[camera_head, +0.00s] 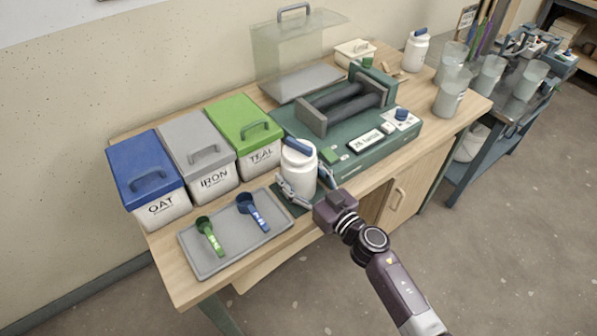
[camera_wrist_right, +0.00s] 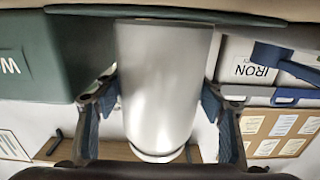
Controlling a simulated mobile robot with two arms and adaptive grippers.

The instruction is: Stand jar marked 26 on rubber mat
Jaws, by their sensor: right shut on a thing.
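A white jar (camera_head: 299,172) with a blue-handled lid stands upright at the front of the table, beside the green roller machine. No number is legible on it. My right gripper (camera_head: 299,186) is shut on its sides, low down. The jar also fills the middle of the right wrist view (camera_wrist_right: 165,85), upside down, between the two fingers (camera_wrist_right: 163,105). A dark green mat (camera_head: 291,208) shows below the jar at the table's front edge, partly hidden by the gripper. Whether the jar's base touches the mat cannot be told. My left gripper is out of view.
A grey tray (camera_head: 212,268) with green and blue scoops lies to the left. Lidded OAT (camera_head: 160,210), IRON (camera_head: 214,182) and TEAL (camera_head: 262,160) buckets stand behind it. The roller machine (camera_head: 385,150) is close on the right. Another white jar (camera_head: 415,54) stands far back.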

